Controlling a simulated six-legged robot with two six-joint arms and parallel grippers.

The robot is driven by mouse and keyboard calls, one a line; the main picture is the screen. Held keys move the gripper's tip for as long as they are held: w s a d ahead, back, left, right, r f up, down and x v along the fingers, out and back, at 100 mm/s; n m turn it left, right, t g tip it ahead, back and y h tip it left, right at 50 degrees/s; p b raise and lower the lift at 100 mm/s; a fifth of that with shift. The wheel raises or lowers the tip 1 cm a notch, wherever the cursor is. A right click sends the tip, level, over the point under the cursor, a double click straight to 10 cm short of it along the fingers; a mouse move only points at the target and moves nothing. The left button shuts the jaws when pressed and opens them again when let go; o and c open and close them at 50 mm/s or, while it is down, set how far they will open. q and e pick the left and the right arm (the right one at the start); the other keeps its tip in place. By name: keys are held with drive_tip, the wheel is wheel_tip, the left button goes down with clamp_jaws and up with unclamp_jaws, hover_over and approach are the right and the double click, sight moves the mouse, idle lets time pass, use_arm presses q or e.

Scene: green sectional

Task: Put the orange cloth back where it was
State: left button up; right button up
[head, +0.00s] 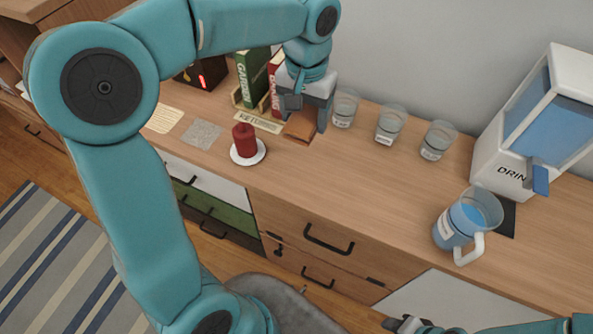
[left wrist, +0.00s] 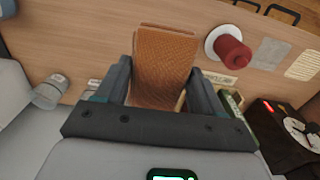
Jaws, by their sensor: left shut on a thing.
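The orange cloth (head: 299,127) is a folded brown-orange piece between the fingers of my left gripper (head: 306,112). The gripper is shut on it and points down over the back of the wooden counter. In the left wrist view the cloth (left wrist: 163,62) lies between both fingers of the left gripper (left wrist: 160,78), its far end sticking out past them. It is low, at or just above the counter; I cannot tell whether it touches. My right gripper (head: 405,324) shows only in part at the bottom edge; its jaws are unclear.
A red candle (head: 244,139) on a white saucer (head: 261,156) stands left of the cloth. Books (head: 253,78) and a small label (head: 258,121) are close behind-left. Several glasses (head: 345,108) stand to the right, then a jug (head: 450,235) and drink dispenser (head: 498,150). The front counter middle is clear.

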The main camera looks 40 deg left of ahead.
use_arm(q)
drive_tip(key=shift+r, duration=0.45)
drive_tip(key=b, duration=0.1)
hover_over(305, 177)
wheel_tip(305, 177, down, 15)
drive_tip(key=shift+f, duration=0.1)
wheel_tip(305, 177, down, 4)
drive_tip(key=shift+f, duration=0.25)
use_arm(e)
drive_tip(key=shift+x, duration=0.8)
use_arm(q)
drive_tip(key=shift+b, duration=0.3)
use_arm(e)
drive_tip(key=shift+s+f, duration=0.1)
use_arm(q)
drive_tip(key=shift+f, duration=0.2)
drive_tip(key=o, duration=0.9)
drive_tip(key=shift+r, duration=0.1)
drive_tip(key=shift+o, duration=0.2)
